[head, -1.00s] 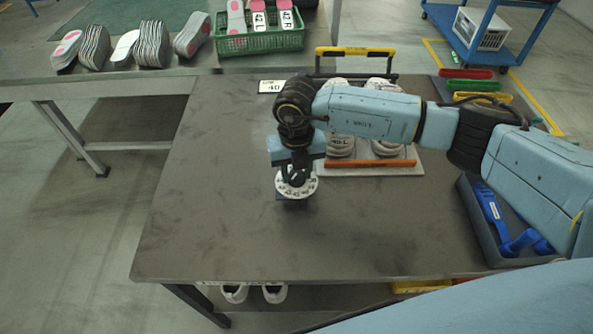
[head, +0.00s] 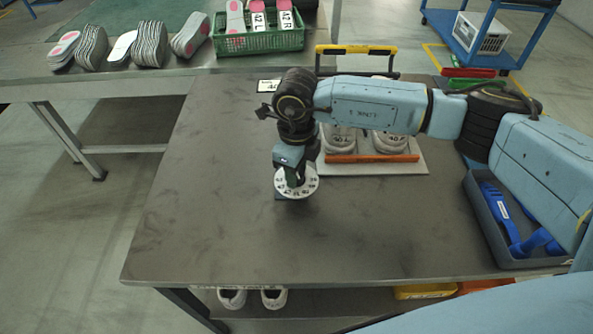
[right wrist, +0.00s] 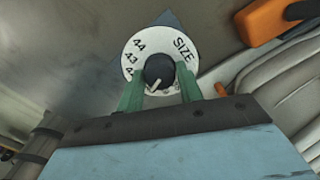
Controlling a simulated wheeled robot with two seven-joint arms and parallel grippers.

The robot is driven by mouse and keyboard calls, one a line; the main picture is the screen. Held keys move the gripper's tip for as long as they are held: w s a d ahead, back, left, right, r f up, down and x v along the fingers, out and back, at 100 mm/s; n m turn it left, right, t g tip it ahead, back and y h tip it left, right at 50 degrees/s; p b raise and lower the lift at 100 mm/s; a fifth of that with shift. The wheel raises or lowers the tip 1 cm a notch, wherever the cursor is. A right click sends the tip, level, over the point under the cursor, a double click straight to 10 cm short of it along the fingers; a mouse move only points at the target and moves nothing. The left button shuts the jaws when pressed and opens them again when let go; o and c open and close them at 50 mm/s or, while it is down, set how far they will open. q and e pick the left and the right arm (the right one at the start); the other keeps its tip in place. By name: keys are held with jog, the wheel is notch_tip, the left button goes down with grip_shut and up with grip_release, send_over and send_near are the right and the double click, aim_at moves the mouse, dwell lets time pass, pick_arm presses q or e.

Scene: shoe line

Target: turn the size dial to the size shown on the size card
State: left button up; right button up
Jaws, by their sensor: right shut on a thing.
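The size dial (head: 309,186) is a round white disc with black numbers on the table, under my right gripper (head: 294,172). In the right wrist view, the dial (right wrist: 136,46) shows the word SIZE, 44, 43 and a partly hidden number. Its black knob (right wrist: 158,68) has a pale pointer line toward the lower left, on the side near my gripper. The green fingers of the right gripper (right wrist: 160,80) are shut on the knob, one on each side. The size card (head: 266,86) lies behind, mostly covered by my wrist. My left gripper is not in view.
A board with white shoes (head: 340,142) and an orange bar (head: 372,158) is behind the dial to the right. A grey tray (head: 483,215) with blue tools is at the right edge. The table's left and front are clear.

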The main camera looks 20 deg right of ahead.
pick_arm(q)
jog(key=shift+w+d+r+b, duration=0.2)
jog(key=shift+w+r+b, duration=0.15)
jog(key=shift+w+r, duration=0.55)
pick_arm(e)
jog(key=shift+n, duration=1.1)
jog(key=o, duration=1)
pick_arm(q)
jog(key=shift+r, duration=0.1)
pick_arm(e)
jog(key=shift+r, duration=0.1)
jog(key=shift+r, duration=0.35)
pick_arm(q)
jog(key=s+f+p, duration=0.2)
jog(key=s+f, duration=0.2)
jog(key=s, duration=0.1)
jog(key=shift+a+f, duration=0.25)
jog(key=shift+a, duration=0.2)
pick_arm(e)
notch_tip(320, 180, up, 12)
jog(key=shift+r, duration=0.25)
